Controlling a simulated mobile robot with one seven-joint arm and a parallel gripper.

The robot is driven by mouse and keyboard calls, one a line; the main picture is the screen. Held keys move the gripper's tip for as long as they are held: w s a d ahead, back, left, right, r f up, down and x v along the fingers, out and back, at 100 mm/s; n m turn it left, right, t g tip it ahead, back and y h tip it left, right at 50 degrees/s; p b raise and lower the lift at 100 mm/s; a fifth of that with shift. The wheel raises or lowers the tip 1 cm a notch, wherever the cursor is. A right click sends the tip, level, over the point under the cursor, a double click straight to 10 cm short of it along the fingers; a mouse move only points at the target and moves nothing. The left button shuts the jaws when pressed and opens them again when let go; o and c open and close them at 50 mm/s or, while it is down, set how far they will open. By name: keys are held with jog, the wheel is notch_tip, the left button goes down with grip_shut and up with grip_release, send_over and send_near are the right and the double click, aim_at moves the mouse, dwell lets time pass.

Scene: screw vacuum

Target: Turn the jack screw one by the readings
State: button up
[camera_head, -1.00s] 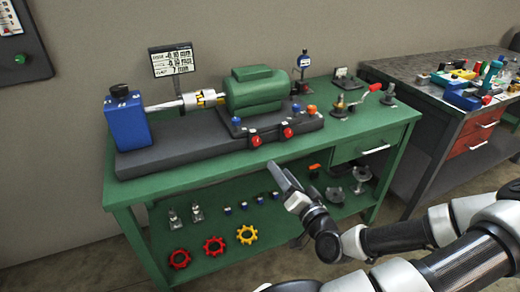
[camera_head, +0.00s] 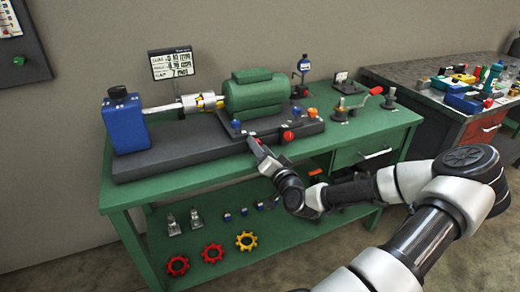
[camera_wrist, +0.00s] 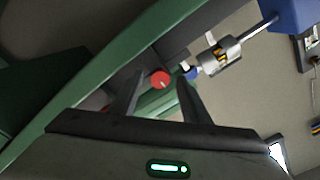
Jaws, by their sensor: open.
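The green motor (camera_head: 250,93) sits on a dark base (camera_head: 180,142) on the green bench. One red screw knob (camera_head: 288,136) shows at the base's front edge, right of my gripper (camera_head: 254,143). In the wrist view a red knob (camera_wrist: 160,78) lies ahead, between the fingertips of my gripper (camera_wrist: 160,92). The fingers are apart and I see nothing gripped. In the head view the left red knob's place is mostly covered by my gripper. Whether the fingers straddle the knob or stop short, I cannot tell. The readout panel (camera_head: 172,63) shows rows of figures, too small to read surely.
A blue block (camera_head: 127,123) joins the motor by a shaft and coupling (camera_head: 202,102). Blue and orange knobs (camera_head: 312,112) stand on the base near the motor. A red-handled crank tool (camera_head: 370,95) lies at the right. The lower shelf holds red and yellow rings (camera_head: 246,240).

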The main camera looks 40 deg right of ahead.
jog(key=shift+c, duration=0.4)
jog(key=c, duration=1)
jog(key=shift+o, duration=0.2)
jog(key=shift+n, duration=0.4)
jog(key=n, duration=0.2)
jog(key=shift+a+n+b, duration=0.1)
jog(key=shift+n+b, duration=0.25)
jog(key=shift+n, duration=0.05)
jog(key=n+b, duration=0.1)
jog(key=n, duration=0.3)
jog(key=shift+f+n+b, duration=0.1)
jog(key=shift+n+b, duration=0.2)
jog(key=shift+b, duration=0.1)
jog(key=n, duration=0.3)
jog(key=shift+a+n+b, duration=0.1)
jog(key=shift+n+b, duration=0.2)
jog(key=shift+b, duration=0.05)
jog(key=shift+n, duration=1.9)
